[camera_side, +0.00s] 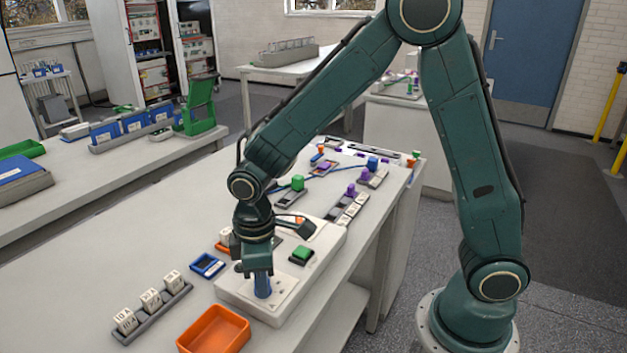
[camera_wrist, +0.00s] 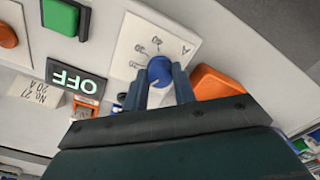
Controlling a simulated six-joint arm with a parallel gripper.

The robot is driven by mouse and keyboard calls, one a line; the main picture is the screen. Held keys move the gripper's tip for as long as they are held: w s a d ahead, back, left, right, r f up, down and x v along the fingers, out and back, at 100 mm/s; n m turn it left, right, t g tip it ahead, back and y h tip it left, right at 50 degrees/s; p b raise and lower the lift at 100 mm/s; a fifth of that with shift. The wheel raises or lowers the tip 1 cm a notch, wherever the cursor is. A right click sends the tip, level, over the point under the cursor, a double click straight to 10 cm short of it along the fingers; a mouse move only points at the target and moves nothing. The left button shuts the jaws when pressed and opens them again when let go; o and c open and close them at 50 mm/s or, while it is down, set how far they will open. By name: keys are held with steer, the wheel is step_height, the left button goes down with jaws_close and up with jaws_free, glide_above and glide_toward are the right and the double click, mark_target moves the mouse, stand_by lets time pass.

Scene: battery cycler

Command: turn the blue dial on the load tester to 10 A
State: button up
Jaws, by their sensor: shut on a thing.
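The load tester (camera_side: 325,238) is a pale box on the bench, below my arm in the side view. Its blue dial (camera_side: 262,287) stands near the front end and also shows in the wrist view (camera_wrist: 160,69). My gripper (camera_side: 258,272) points down over it and is shut on the dial, one finger on each side. In the wrist view, a white scale plate (camera_wrist: 125,51) with small printed numbers and an "A" surrounds the dial. The numbers are too small to read surely, and the dial's setting is unclear. A display (camera_wrist: 76,77) on the tester reads OFF.
A green button (camera_side: 302,254) and an orange button (camera_side: 299,220) are on the tester. An orange tray (camera_side: 213,330), a blue tray (camera_side: 207,265) and a grey rack (camera_side: 153,314) of labelled white blocks stand beside it. Cables and coloured plugs lie at the back.

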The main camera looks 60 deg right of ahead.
stand_by(0.3)
steer(key=o, duration=1)
steer(key=shift+r, duration=0.1)
step_height(320, 180, up, 14)
steer(key=shift+f, duration=0.2)
steer(key=s+d+r+m+t, duration=0.1)
steer(key=s+d+m+t, duration=0.1)
steer(key=s, duration=0.3)
steer(key=s+d+r+m+t, duration=0.1)
steer(key=s+d+r+m, duration=0.1)
steer(key=s+d, duration=0.3)
steer(key=s+d+r+m+t, duration=0.1)
steer(key=s+d+m+t, duration=0.1)
steer(key=s, duration=0.5)
steer(key=shift+s+d+r+m+t, duration=0.1)
steer(key=shift+d+r+m+t, duration=0.05)
steer(key=shift+d+m, duration=0.35)
steer(key=shift+d+r+m+t, duration=0.15)
steer(key=shift+d+m, duration=0.25)
steer(key=shift+d, duration=0.2)
